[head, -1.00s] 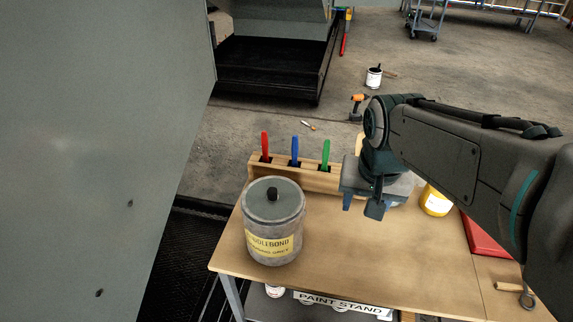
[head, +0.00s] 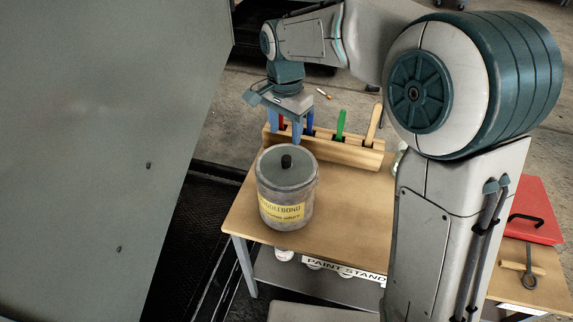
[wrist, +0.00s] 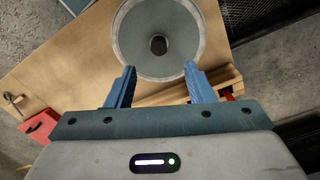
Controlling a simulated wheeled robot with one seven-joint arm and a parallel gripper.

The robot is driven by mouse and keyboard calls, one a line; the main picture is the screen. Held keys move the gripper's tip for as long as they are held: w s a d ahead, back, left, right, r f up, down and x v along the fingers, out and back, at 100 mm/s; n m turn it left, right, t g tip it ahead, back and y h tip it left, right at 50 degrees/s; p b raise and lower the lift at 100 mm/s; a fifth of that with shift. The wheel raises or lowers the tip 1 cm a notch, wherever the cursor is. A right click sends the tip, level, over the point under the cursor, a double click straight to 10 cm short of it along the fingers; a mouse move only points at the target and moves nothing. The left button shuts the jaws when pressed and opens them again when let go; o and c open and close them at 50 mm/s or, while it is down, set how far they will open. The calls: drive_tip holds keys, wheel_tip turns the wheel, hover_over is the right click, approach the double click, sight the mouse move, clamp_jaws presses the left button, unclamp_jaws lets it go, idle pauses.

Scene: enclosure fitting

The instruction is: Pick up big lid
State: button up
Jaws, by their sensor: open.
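The big lid (head: 284,166) is a round grey lid with a black knob (head: 286,161). It sits on a grey pot (head: 285,207) with a yellow label, on the left end of the wooden table. In the wrist view the lid (wrist: 180,30) and its dark knob (wrist: 158,45) lie just ahead of the fingers. My gripper (head: 288,138) is open and empty, with its blue fingers pointing down behind and above the knob. In the wrist view my gripper (wrist: 160,78) has its fingers spread apart, with the knob beyond and between them.
A wooden rack (head: 335,152) with coloured-handled tools stands along the table's back edge, close behind my fingers. A red case (head: 530,210) lies at the right. A grey wall panel (head: 100,150) fills the left. The table's middle (head: 350,200) is clear.

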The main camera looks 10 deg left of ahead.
sight(286, 158)
wheel_tip(286, 158, down, 9)
drive_tip(key=shift+d+r+p, duration=0.15)
drive_tip(key=shift+r+p, duration=0.05)
drive_tip(key=shift+p, duration=0.2)
drive_tip(key=c, duration=0.9)
